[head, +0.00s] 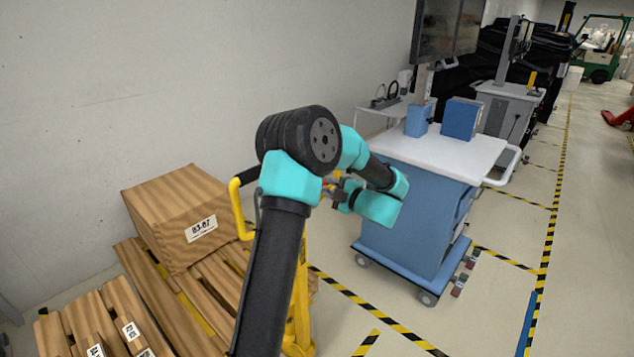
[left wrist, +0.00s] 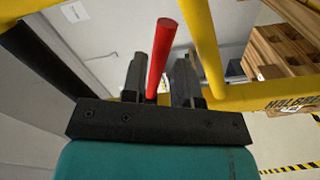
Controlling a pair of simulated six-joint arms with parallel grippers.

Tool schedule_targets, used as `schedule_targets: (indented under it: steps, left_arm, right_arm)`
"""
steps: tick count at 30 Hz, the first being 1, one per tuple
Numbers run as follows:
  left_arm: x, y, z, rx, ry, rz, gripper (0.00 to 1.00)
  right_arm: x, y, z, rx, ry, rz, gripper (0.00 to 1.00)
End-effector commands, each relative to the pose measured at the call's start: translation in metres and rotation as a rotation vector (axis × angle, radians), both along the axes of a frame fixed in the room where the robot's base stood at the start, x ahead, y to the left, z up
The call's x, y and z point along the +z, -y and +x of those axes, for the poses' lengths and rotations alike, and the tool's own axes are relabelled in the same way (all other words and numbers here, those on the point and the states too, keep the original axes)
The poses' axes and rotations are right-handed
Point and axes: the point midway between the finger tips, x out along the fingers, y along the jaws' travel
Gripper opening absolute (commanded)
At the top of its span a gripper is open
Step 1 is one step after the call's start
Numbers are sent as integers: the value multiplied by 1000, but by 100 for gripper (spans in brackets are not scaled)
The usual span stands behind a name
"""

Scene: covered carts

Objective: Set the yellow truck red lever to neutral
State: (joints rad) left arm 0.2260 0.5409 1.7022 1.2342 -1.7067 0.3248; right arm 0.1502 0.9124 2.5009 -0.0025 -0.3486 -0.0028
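The yellow truck (head: 301,305) stands behind my left arm, which hides much of it; its yellow handle loop (head: 238,212) shows left of the arm. In the left wrist view, yellow handle bars (left wrist: 204,45) frame the red lever (left wrist: 163,50). The lever rises between the two dark fingers of my left gripper (left wrist: 160,64). The fingers are apart, with a gap visible to the right of the lever's lower part; I cannot tell whether the left finger touches it. In the head view the left gripper (head: 333,188) is small and partly hidden by my arm. My right gripper is not in view.
A cardboard box (head: 183,218) sits on a wooden pallet (head: 213,285) left of the truck. A blue cart (head: 405,232) with a white top stands to the right. Floor beyond the cart is open, marked with yellow-black tape (head: 548,230).

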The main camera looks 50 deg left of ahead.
Motion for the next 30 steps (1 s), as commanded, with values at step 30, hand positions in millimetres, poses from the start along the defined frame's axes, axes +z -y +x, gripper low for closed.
schedule_targets:
  steps: [30]
  left_arm:
    - [0, -51, -6, 0, -1, 0, 0]
  right_arm:
    - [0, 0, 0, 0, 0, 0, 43]
